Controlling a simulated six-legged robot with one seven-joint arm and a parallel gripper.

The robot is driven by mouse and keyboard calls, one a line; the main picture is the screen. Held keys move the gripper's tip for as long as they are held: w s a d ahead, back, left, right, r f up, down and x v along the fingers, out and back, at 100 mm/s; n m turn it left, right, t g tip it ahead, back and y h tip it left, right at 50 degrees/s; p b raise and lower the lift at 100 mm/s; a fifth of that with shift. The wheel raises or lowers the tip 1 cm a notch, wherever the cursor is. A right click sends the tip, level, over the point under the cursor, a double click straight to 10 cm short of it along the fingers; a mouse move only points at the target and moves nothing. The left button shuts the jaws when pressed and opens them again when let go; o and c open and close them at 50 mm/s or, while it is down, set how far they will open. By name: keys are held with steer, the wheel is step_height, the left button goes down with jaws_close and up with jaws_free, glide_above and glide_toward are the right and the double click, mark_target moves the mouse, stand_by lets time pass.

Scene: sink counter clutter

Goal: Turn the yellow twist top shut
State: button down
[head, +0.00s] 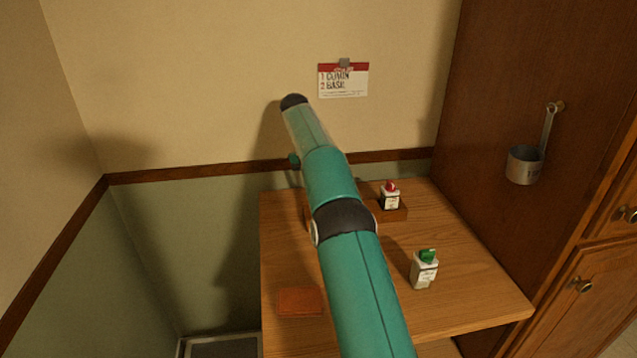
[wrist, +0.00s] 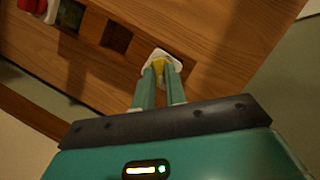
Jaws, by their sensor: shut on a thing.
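In the wrist view, the yellow twist top (wrist: 159,66) sits on a white bottle (wrist: 174,60). My gripper (wrist: 160,76) has its two teal fingers shut on the yellow top, one on each side. The bottle is at one end of a wooden rack, and the fingers hide part of the top and bottle. I cannot tell how far the top is turned. In the head view, my arm hides the yellow top, its bottle and my gripper.
The wooden rack (wrist: 88,25) has an empty slot beside the bottle. A red-topped bottle (head: 390,199) stands in the rack. A green-topped bottle (head: 424,272) and an orange-brown block (head: 300,301) sit on the wooden counter (head: 465,290). A metal cup (head: 523,165) hangs at right.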

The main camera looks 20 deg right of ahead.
steer(key=shift+f+m, duration=0.1)
steer(key=shift+m, duration=0.5)
steer(key=c, duration=1.4)
jaws_free()
steer(key=shift+w, duration=0.1)
steer(key=shift+c, duration=0.2)
steer(key=shift+r, duration=0.2)
